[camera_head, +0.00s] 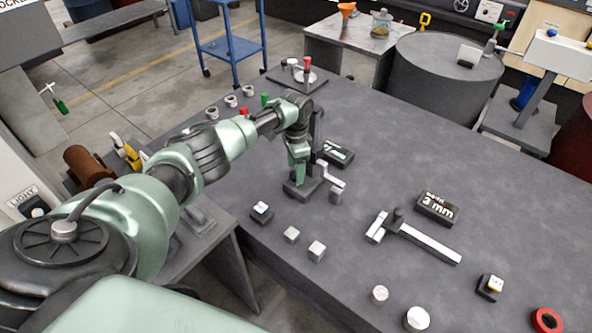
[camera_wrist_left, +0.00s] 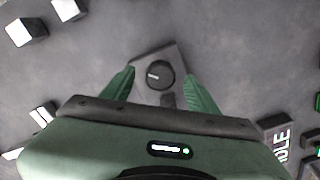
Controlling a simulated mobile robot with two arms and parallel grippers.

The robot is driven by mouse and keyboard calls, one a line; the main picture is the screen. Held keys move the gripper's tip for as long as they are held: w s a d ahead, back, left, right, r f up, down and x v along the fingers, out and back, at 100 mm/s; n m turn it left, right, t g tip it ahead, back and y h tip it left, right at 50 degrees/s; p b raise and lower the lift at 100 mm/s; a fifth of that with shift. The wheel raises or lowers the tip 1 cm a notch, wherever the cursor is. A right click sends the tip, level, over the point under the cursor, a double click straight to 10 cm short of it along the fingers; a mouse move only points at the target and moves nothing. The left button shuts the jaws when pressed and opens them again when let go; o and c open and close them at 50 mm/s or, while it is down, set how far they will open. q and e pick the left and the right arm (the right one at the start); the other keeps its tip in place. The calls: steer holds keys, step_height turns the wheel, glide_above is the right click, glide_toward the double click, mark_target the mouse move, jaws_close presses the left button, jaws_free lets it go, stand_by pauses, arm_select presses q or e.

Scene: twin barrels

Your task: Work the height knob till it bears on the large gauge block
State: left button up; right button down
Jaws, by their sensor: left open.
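My left gripper (camera_head: 297,175) points down over the dark base (camera_head: 302,189) of the height gauge on the grey bench. In the left wrist view its open green fingers (camera_wrist_left: 160,80) stand on either side of a round black knob (camera_wrist_left: 159,74). I cannot tell whether they touch it. The gauge's light measuring arm (camera_head: 331,176) reaches out to the right, with a grey block (camera_head: 336,196) at its end; any gap between them is too small to tell. Two pale cubes, a smaller one (camera_head: 291,234) and a bigger one (camera_head: 317,250), lie nearer. My right gripper is out of view.
A display box (camera_head: 336,153) stands just behind the gauge. A caliper (camera_head: 425,241) and a lettered black box (camera_head: 437,207) lie to the right. Pale cylinders (camera_head: 418,318) and a red ring (camera_head: 547,320) are near the front. The far right bench top is clear.

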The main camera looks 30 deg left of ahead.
arm_select(q)
steer(key=shift+f, duration=0.6)
steer(key=shift+w+f, duration=0.1)
steer(key=shift+f, duration=0.25)
jaws_close()
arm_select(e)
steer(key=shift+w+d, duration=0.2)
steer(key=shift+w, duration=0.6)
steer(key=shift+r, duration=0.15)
arm_select(q)
steer(key=n+p, duration=0.1)
steer(key=n, duration=0.2)
steer(key=shift+n, duration=0.4)
steer(key=shift+n+p, duration=0.95)
steer(key=shift+n, duration=1.55)
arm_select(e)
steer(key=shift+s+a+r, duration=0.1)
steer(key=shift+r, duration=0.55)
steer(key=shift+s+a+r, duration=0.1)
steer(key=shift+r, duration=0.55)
